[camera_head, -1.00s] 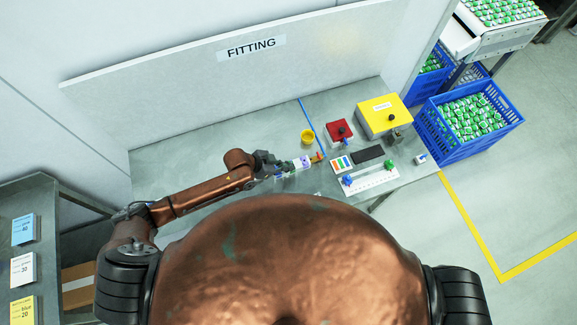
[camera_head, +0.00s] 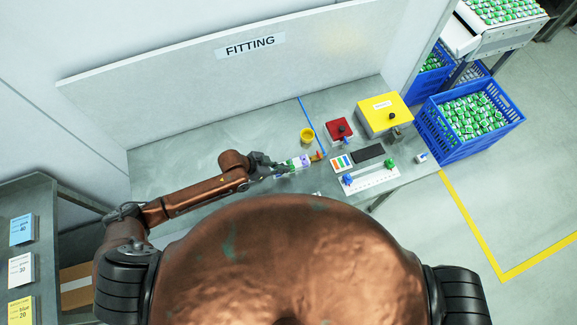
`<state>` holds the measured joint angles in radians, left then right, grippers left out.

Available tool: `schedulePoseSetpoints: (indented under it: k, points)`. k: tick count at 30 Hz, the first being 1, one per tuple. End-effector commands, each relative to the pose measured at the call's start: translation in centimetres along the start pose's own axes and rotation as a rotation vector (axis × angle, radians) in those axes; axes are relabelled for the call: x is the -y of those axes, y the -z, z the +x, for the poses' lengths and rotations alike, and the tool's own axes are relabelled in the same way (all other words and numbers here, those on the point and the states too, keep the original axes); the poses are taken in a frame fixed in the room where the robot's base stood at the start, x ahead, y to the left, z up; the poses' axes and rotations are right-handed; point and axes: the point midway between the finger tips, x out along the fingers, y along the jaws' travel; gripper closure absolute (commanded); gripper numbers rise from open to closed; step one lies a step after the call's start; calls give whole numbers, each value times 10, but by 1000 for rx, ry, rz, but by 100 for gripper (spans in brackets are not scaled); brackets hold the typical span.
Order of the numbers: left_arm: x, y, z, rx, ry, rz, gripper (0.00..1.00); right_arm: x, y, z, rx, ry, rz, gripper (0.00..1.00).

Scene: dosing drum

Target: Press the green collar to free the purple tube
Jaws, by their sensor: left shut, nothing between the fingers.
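A small white fitting (camera_head: 300,162) with purple and green parts and an orange-red end lies on the bench. It is too small to tell the green collar from the purple tube. My left gripper (camera_head: 276,168) comes in from the left with its fingers at the left end of this fitting. Its fingers are shut with nothing between them. I cannot tell whether they touch the fitting. My right gripper is out of view.
A yellow cup (camera_head: 307,135), a red box (camera_head: 339,131) and a yellow box (camera_head: 384,114) stand behind. A white rail (camera_head: 370,179) with blue and green knobs, a colour card (camera_head: 342,163) and a black pad (camera_head: 368,152) lie to the right. The bench's left side is clear.

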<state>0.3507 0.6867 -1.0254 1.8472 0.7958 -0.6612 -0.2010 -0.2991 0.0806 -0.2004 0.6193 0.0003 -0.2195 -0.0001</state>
Motion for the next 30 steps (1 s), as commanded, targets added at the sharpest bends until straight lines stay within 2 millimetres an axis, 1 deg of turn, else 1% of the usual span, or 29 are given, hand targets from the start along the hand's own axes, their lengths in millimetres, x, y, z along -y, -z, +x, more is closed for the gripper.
schedulePoseSetpoints:
  k: [1, 6, 9, 12, 17, 30]
  points:
    - [2, 0, -10, -2, 4, 3, 100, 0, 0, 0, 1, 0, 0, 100]
    - [3, 6, -38, -12, 8, 6, 100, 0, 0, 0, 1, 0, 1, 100]
    - [3, 7, -49, -16, 10, 8, 100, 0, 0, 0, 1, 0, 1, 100]
    - [3, 9, -57, -19, 11, 9, 100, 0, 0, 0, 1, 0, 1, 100]
    - [3, 10, -62, -21, 11, 9, 100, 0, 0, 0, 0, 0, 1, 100]
    - [4, 11, -62, -23, 11, 10, 100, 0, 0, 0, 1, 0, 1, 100]
